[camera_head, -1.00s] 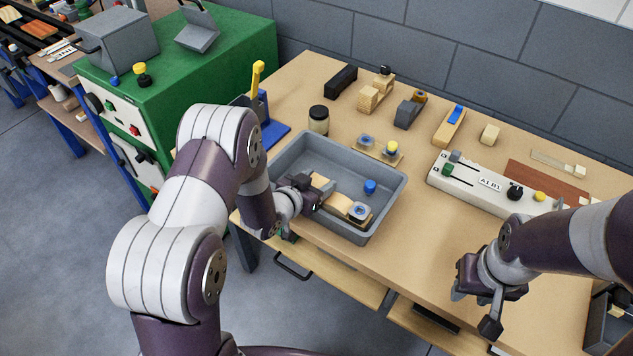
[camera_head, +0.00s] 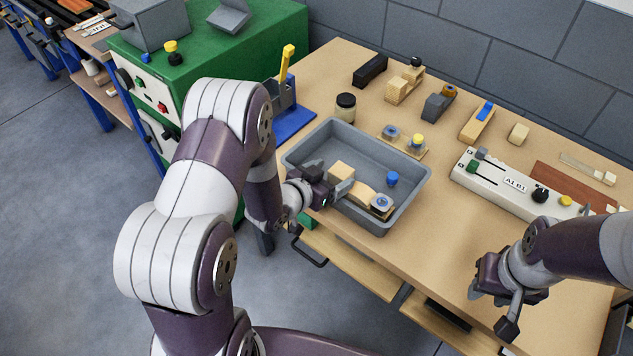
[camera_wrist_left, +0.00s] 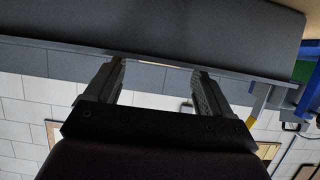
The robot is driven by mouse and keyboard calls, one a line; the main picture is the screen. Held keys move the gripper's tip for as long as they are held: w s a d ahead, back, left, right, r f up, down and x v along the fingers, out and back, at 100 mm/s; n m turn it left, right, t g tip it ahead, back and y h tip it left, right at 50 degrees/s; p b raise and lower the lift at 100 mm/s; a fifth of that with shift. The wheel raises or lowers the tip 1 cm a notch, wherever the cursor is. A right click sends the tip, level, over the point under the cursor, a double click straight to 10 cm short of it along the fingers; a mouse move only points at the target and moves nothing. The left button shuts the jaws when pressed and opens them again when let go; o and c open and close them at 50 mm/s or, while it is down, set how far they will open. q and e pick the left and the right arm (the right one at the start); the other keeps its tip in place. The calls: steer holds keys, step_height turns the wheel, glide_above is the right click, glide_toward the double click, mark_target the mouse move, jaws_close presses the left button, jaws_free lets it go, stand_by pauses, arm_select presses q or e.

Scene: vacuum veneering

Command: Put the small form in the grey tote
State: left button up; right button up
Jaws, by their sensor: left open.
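The grey tote (camera_head: 404,213) stands on the bench near its front left edge. Inside it lies a pale wooden piece with a raised block end (camera_head: 341,170) and a low part (camera_head: 362,190); I take it for the small form. My left gripper (camera_head: 341,189) is open at the tote's front left wall, beside the wooden piece; its fingers partly cover that wall. Its two spread fingers also show in the left wrist view (camera_wrist_left: 158,82), with nothing visible between them and a dark grey surface beyond. My right gripper (camera_head: 490,307) hangs at the bench's front right, fingers apart and empty.
A blue knob-like part (camera_head: 392,179) and a blue-topped part (camera_head: 381,204) are also in the tote. Behind it stand a dark-lidded jar (camera_head: 345,107) and a small board with two caps (camera_head: 404,141). A white control strip (camera_head: 515,183) lies to the right.

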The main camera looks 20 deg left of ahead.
arm_select(q)
steer(key=s+a+r+n+g+y, duration=0.25)
steer(key=s+a+g+y, duration=0.2)
steer(key=s, duration=0.45)
steer(key=s+d+r+n+g, duration=0.1)
steer(key=s+d+r+g, duration=0.1)
steer(key=s+g, duration=0.5)
steer(key=s+r, duration=0.1)
steer(key=s, duration=0.3)
steer(key=shift+d+r, duration=0.15)
steer(key=shift+r, duration=0.15)
